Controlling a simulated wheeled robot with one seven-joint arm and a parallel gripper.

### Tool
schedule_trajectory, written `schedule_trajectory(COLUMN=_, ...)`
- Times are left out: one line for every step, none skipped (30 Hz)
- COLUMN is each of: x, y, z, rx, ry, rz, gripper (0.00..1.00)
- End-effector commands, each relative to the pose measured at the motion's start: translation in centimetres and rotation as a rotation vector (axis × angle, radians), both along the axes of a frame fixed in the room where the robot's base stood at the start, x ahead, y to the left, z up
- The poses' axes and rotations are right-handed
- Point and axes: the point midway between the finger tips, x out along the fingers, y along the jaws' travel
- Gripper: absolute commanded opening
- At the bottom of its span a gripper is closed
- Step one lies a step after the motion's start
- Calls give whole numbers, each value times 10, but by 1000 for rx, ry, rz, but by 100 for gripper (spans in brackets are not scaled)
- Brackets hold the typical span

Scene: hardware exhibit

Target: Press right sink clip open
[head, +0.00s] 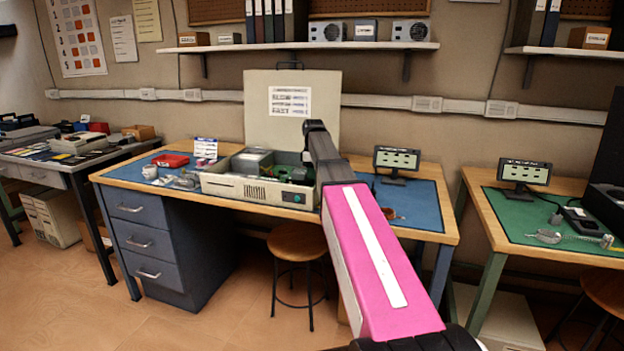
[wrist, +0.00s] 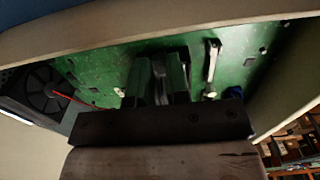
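An opened beige computer case (head: 245,190) stands on the blue mat of the middle desk, its lid raised behind it. In the wrist view a green circuit board (wrist: 110,65) fills the inside of the case. A slim pale lever-like part (wrist: 211,65) lies on the board, right of my gripper; I cannot tell whether it is the right sink clip. My gripper (wrist: 158,78) points down at the board, with a grey part between or behind its fingers. Whether it grips that part is unclear. The heat sink is not clearly visible. In the head view my arm hides the gripper.
A dark fan (wrist: 48,92) with a red wire sits left in the case. Pale case walls enclose the board closely. On the desk are a red tray (head: 170,160), a white mug (head: 150,172) and a small monitor (head: 396,160). A stool (head: 297,243) stands in front.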

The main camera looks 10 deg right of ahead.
Motion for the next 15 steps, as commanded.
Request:
schedule_trajectory(x=0, y=0, z=0, rx=0, ry=0, rz=0, gripper=7)
schedule_trajectory(x=0, y=-1, z=0, rx=0, ry=0, rz=0, gripper=7)
schedule_trajectory(x=-1, y=-1, z=-1, rx=0, ry=0, rz=0, gripper=7)
schedule_trajectory(x=-1, y=-2, z=-1, rx=0, ry=0, rz=0, gripper=7)
schedule_trajectory(x=-1, y=-2, z=-1, rx=-1, ry=0, rz=0, gripper=7)
schedule_trajectory(x=-2, y=-3, z=-1, rx=-1, ry=0, rz=-1, gripper=7)
schedule_trajectory(x=-2, y=-3, z=-2, rx=-1, ry=0, rz=-1, gripper=7)
schedule_trajectory(x=-2, y=-4, z=-2, rx=-1, ry=0, rz=-1, gripper=7)
schedule_trajectory(x=-3, y=-4, z=-2, rx=-1, ry=0, rz=-1, gripper=7)
schedule_trajectory(x=-3, y=-5, z=-2, rx=-2, ry=1, rz=-1, gripper=7)
schedule_trajectory(x=-3, y=-5, z=-2, rx=-2, ry=1, rz=-1, gripper=7)
schedule_trajectory(x=-3, y=-5, z=-2, rx=-2, ry=1, rz=-1, gripper=7)
schedule_trajectory(x=-3, y=-5, z=-2, rx=-2, ry=1, rz=-1, gripper=7)
schedule_trajectory(x=-3, y=-5, z=-2, rx=-2, ry=1, rz=-1, gripper=7)
schedule_trajectory(x=-3, y=-5, z=-2, rx=-2, ry=1, rz=-1, gripper=7)
